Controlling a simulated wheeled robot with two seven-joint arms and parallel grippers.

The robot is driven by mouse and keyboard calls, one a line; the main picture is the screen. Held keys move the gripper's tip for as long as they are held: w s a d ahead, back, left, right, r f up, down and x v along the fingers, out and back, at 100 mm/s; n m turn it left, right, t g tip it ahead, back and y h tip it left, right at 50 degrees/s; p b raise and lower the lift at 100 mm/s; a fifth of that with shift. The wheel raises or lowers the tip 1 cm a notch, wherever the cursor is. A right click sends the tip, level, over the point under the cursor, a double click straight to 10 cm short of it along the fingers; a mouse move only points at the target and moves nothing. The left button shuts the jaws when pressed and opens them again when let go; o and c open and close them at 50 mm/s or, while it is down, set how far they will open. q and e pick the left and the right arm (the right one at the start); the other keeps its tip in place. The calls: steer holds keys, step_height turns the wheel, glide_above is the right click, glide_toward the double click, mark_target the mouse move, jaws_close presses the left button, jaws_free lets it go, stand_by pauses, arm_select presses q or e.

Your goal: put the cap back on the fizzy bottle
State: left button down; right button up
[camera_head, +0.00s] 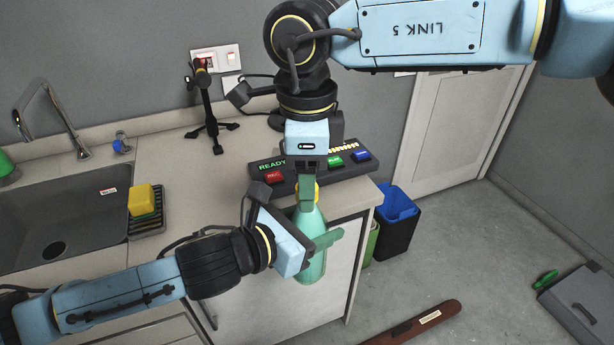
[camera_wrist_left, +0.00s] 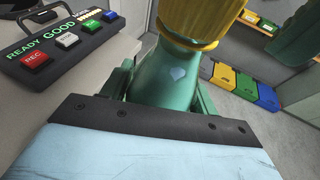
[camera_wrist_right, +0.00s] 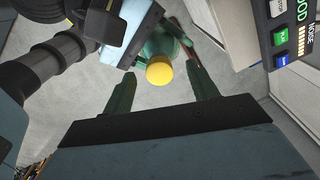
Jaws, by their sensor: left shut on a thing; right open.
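The fizzy bottle (camera_head: 312,262) is green and upright, held in the air in front of the counter. My left gripper (camera_head: 322,242) is shut around its body; the bottle also shows in the left wrist view (camera_wrist_left: 168,75). The yellow cap (camera_wrist_left: 190,18) sits at the top of the bottle neck; how tightly it is seated I cannot tell. The cap also shows in the right wrist view (camera_wrist_right: 159,71). My right gripper (camera_head: 307,200) points down from above, open, with its fingers apart on either side of the cap. It partly hides the cap in the head view.
A dark button panel (camera_head: 312,168) reading READY stands on the counter just behind the bottle. A sink (camera_head: 60,215), a yellow sponge (camera_head: 142,199) and a black stand (camera_head: 211,130) are further left.

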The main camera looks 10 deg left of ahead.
step_height(320, 180, up, 11)
steer(key=shift+r, duration=0.2)
stand_by(0.6)
